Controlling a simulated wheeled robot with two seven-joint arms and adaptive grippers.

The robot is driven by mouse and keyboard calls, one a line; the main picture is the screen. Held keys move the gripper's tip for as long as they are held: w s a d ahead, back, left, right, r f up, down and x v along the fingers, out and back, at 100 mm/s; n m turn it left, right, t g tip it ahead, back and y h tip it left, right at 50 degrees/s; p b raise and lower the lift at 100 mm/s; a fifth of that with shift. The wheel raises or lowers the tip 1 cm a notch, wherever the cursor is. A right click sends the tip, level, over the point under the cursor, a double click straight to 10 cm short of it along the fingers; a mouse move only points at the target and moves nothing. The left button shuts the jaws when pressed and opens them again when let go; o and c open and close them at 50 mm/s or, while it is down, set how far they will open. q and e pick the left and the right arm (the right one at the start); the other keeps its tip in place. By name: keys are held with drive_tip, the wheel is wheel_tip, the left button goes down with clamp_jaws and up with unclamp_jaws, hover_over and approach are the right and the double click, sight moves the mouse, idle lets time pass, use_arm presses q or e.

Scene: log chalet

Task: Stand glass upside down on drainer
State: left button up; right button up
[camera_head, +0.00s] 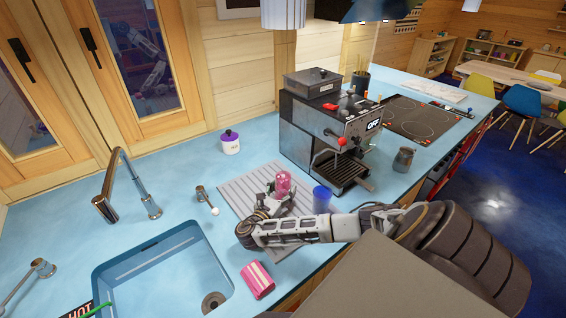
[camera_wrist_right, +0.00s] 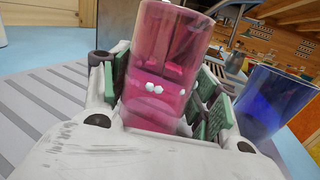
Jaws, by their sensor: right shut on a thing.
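A clear pink glass (camera_head: 284,184) is held in my right gripper (camera_head: 279,194), over the grey ribbed drainer (camera_head: 240,190) beside the sink. In the right wrist view the pink glass (camera_wrist_right: 160,75) fills the middle, between green finger pads on both sides. It looks roughly upright on its axis with a slight tilt; I cannot tell which end is its mouth, or whether it touches the drainer (camera_wrist_right: 45,105). A blue glass (camera_head: 321,199) stands just right of the gripper; it also shows in the right wrist view (camera_wrist_right: 272,98). My left gripper is out of view.
The sink (camera_head: 160,270) and tap (camera_head: 125,185) are at the left. The coffee machine (camera_head: 325,130) rises close at the right, with a grey jug (camera_head: 403,160) beyond.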

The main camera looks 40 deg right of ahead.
sight(283, 176)
drive_tip(key=shift+f, duration=0.35)
idle(0.4)
drive_tip(key=o, duration=1.2)
drive_tip(key=shift+r, duration=5)
